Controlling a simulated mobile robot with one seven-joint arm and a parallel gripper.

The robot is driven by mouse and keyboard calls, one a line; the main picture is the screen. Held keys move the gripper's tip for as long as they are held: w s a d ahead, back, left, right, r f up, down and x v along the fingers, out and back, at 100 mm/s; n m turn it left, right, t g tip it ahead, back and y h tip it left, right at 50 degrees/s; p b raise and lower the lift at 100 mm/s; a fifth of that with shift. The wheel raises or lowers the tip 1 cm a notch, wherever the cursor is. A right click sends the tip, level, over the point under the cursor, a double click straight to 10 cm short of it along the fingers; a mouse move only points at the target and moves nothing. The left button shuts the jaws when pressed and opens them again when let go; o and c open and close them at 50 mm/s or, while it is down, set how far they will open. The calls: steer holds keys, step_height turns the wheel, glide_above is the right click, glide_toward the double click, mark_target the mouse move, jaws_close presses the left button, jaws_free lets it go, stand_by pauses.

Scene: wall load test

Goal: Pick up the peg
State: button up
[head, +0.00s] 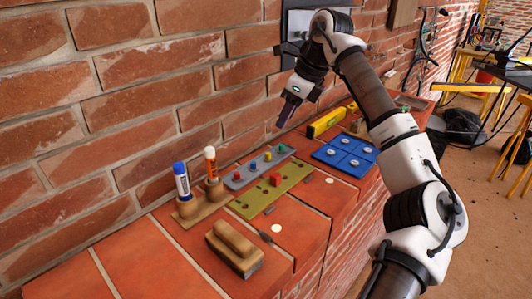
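Several small coloured pegs stand on a grey strip board (240,181) on the brick ledge. A red peg (237,174), a yellow peg (268,156) and a green peg (282,148) show there. A larger red block (275,179) sits on the olive-green board (262,198) with dark holes, in front of the grey strip. I cannot tell which of these is the task's peg. My gripper (285,120) hangs above the back of the ledge, pointing down, apart from the pegs. Its fingers are small and dark, and the gap between them cannot be made out.
A wooden-handled block (235,249) lies in front. A blue panel (346,153) and yellow level (325,122) lie right. The brick wall (150,70) rises directly behind. The ledge's left end is clear.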

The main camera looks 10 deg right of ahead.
glide_above(268, 153)
steer(key=s+d, duration=0.2)
step_height(268, 153, down, 6)
steer(key=shift+w+a+f, duration=0.1)
steer(key=shift+f, duration=0.05)
steer(key=shift+p+x, duration=0.75)
steer(key=shift+x, duration=2)
steer(key=shift+c, duration=0.2)
jaws_close()
